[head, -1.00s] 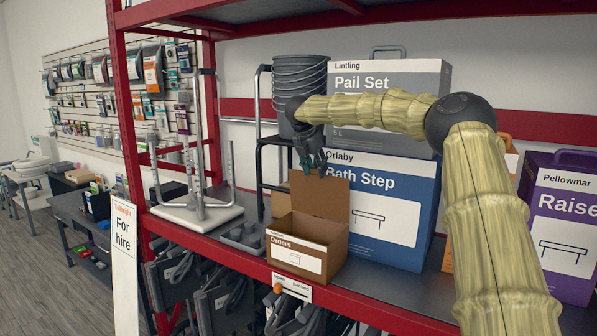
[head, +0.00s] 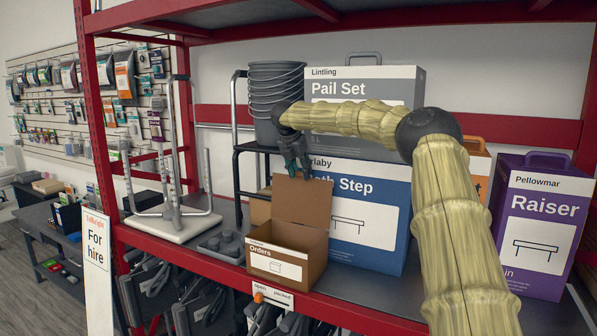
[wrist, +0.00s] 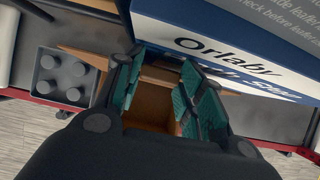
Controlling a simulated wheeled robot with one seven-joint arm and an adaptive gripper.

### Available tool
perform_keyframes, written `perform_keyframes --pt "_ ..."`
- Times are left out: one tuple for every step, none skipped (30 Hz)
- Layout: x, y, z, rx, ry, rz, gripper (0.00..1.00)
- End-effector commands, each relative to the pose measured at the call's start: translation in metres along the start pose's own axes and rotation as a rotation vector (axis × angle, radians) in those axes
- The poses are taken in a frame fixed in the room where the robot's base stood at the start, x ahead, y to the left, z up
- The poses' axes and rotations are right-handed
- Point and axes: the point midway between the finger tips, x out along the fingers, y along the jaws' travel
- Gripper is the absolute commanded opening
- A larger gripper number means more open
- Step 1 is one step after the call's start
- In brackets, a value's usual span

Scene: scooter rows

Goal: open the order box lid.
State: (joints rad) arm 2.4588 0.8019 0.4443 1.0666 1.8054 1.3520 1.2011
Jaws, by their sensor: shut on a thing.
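The order box (head: 287,268) is a small brown cardboard box with a white "Orders" label, on the shelf near its front edge. Its lid (head: 304,205) stands raised, roughly upright at the back, and the box's inside shows. My gripper (head: 301,172) reaches down from above with its fingers at the lid's top edge, shut on the lid. In the wrist view the teal finger pads (wrist: 160,95) stand on both sides of brown cardboard, and the open box interior (wrist: 152,110) shows between them. The exact contact is partly hidden by the fingers.
The blue Bath Step box (head: 375,225) stands close behind and right of the lid. The grey Pail Set box (head: 405,90) and stacked buckets (head: 277,80) are behind my arm. A grey studded piece (head: 225,243) lies left of the order box. A purple Raiser box (head: 510,280) stands right.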

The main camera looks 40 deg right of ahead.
Motion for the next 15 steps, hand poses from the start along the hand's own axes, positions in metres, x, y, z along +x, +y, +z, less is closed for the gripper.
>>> perform_keyframes --pt "-0.0028 0.0004 0.0023 0.002 -0.005 0.003 0.41" --pt "-0.0028 0.0005 0.0022 0.002 -0.005 0.003 0.46" --pt "-0.0028 0.0007 0.0020 0.001 -0.005 0.003 0.53" --pt "-0.0026 0.0009 0.0017 0.001 -0.004 0.003 0.59" --pt "-0.0025 0.0010 0.0015 0.001 -0.004 0.003 0.61" --pt "-0.0023 0.0012 0.0012 0.000 -0.003 0.003 0.61" --pt "-0.0025 0.0022 0.0004 -0.001 -0.003 0.003 0.61" --pt "-0.0025 0.0024 0.0001 -0.001 -0.003 0.003 0.61" --pt "-0.0024 0.0025 -0.0001 -0.001 -0.003 0.003 0.61" --pt "-0.0023 0.0025 -0.0002 -0.001 -0.002 0.003 0.61" --pt "-0.0022 0.0025 -0.0002 -0.001 -0.002 0.002 0.61" --pt "-0.0020 0.0025 -0.0003 -0.001 -0.002 0.002 0.61" --pt "-0.0021 0.0024 -0.0004 -0.001 -0.002 0.002 0.61" --pt "-0.0025 0.0024 -0.0004 -0.001 -0.002 0.002 0.61" --pt "-0.0036 0.0025 -0.0004 -0.001 -0.002 0.002 0.61"
